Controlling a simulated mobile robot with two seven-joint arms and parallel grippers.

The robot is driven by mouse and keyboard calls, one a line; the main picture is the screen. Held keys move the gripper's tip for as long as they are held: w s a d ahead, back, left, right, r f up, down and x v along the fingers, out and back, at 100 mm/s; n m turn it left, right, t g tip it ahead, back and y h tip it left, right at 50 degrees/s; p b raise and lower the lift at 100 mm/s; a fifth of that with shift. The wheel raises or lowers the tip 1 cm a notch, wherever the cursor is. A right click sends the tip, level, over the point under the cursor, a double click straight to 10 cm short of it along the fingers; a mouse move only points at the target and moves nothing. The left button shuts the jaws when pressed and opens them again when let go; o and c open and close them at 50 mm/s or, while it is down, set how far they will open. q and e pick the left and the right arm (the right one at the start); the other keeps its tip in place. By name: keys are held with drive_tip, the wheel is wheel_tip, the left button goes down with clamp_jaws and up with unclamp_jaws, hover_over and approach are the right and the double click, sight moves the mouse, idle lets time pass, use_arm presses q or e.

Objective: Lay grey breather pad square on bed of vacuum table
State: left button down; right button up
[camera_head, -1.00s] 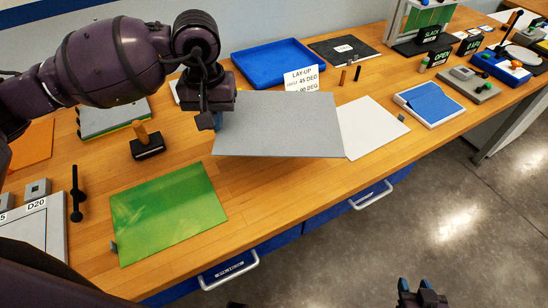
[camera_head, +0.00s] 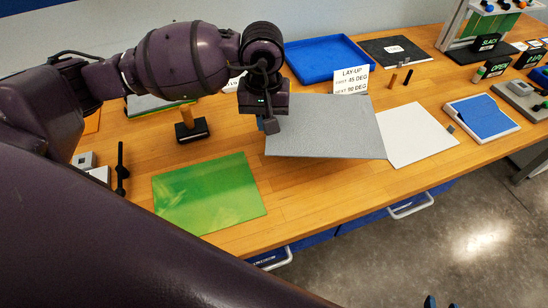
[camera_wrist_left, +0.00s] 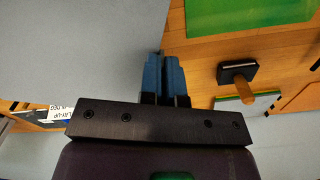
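The grey breather pad (camera_head: 325,127) is a flat, mid-grey rectangular sheet held above the bench. My left gripper (camera_head: 268,124) is shut on its left edge, near the corner. In the left wrist view the pad (camera_wrist_left: 80,45) fills the upper left, and the blue fingers (camera_wrist_left: 165,78) are close together at its edge. The pad's right end overlaps a white sheet (camera_head: 415,135) in the picture. I cannot surely pick out the vacuum table or its bed. My right gripper (camera_head: 441,303) shows only two separated fingertips at the bottom edge, with nothing seen between them.
A green sheet (camera_head: 210,195) lies on the wooden bench in front of my left gripper. A black-based wooden-handled tool (camera_head: 192,128) stands behind it. A blue tray (camera_head: 325,58), a lay-up sign (camera_head: 351,80) and a dark plate (camera_head: 393,50) are at the back. A blue-topped white block (camera_head: 482,117) is right.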

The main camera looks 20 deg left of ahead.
use_arm(q)
hover_over(267, 168)
wheel_tip(267, 168, down, 9)
drive_tip(key=shift+f, duration=0.2)
drive_tip(key=shift+f+p, duration=0.3)
drive_tip(key=shift+f, duration=2.05)
use_arm(e)
drive_tip(key=shift+w+a+r, duration=0.1)
drive_tip(key=shift+a+r, duration=0.05)
drive_tip(key=shift+r, duration=0.25)
drive_tip(key=shift+f, duration=0.1)
use_arm(q)
drive_tip(key=shift+f, duration=0.15)
drive_tip(key=c, duration=1.4)
unclamp_jaws()
drive_tip(key=shift+o, duration=0.3)
use_arm(e)
drive_tip(key=shift+s+f, duration=0.25)
drive_tip(key=shift+s, duration=0.25)
